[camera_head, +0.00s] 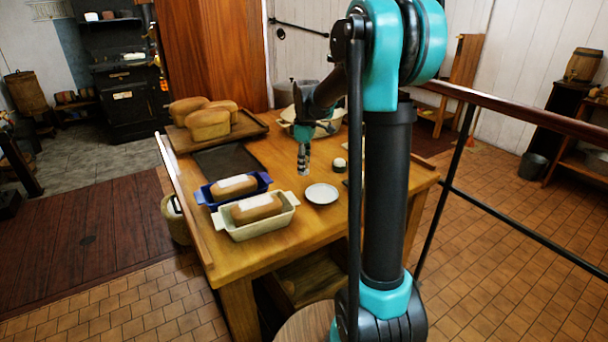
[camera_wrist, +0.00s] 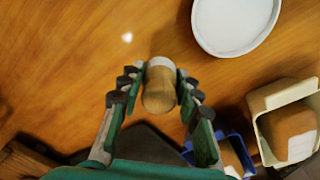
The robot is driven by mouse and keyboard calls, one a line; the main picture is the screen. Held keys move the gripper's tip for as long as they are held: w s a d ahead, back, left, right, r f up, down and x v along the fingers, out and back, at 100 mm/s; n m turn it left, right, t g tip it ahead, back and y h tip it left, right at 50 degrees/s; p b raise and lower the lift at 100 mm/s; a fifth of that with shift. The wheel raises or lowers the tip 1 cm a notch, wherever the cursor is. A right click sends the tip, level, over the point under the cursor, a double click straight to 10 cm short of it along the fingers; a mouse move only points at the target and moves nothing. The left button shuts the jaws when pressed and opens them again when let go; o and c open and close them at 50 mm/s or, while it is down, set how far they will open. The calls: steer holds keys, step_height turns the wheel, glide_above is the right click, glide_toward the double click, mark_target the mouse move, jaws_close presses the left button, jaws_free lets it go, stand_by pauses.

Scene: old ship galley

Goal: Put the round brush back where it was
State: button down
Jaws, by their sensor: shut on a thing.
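The round brush (camera_wrist: 159,92) shows in the wrist view as a short wooden handle with a pale band at its far end. My gripper (camera_wrist: 159,84) is shut on it, with a finger on each side. In the head view my gripper (camera_head: 304,160) points down over the wooden table (camera_head: 262,246), just behind the white plate (camera_head: 321,194). I cannot make out the brush there. The white plate also shows at the upper right of the wrist view (camera_wrist: 236,24). The brush's underside is hidden.
A blue loaf tin (camera_head: 207,195) and a cream loaf tin (camera_head: 240,232) hold dough left of the plate. A dark flat tray (camera_head: 226,161) and a board with loaves (camera_head: 186,142) lie behind. A small white-topped round item (camera_head: 340,165) stands right of my gripper.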

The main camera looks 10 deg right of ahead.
steer(key=shift+f, duration=1.9)
steer(key=shift+f, duration=0.1)
steer(key=c, duration=1.1)
jaws_free()
steer(key=shift+o, duration=0.2)
step_height(320, 180, up, 12)
steer(key=shift+s+d+r, duration=0.15)
